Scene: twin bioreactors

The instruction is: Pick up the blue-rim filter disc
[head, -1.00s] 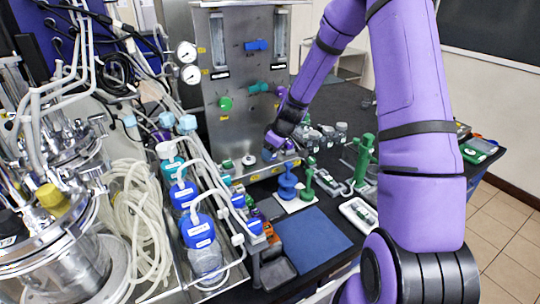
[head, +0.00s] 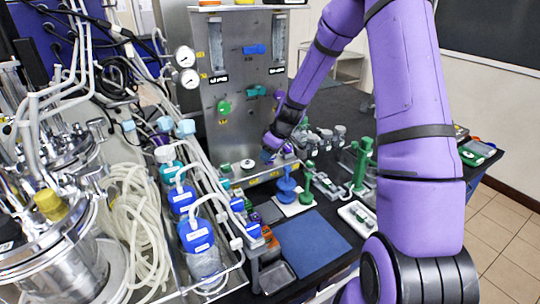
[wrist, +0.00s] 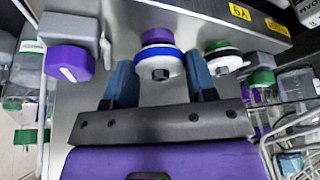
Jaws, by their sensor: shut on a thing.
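The blue-rim filter disc (wrist: 158,62) shows in the wrist view as a white disc with a blue rim and a dark centre nub, with a purple part right behind it. My gripper (wrist: 160,76) has one blue-grey finger on each side of the disc and is shut on it. The disc is still close against the metal panel, and I cannot tell whether it is clear of its seat. In the head view my gripper (head: 270,152) is low at the panel's front, and the disc is mostly hidden there.
A green-rim disc (wrist: 224,60) sits just right of my right finger. A purple knob (wrist: 68,62) on a grey block is to the left. A wire rack (wrist: 290,135) is at lower right. In the head view, a blue stand (head: 286,186) and a green stand (head: 306,188) are just below my gripper.

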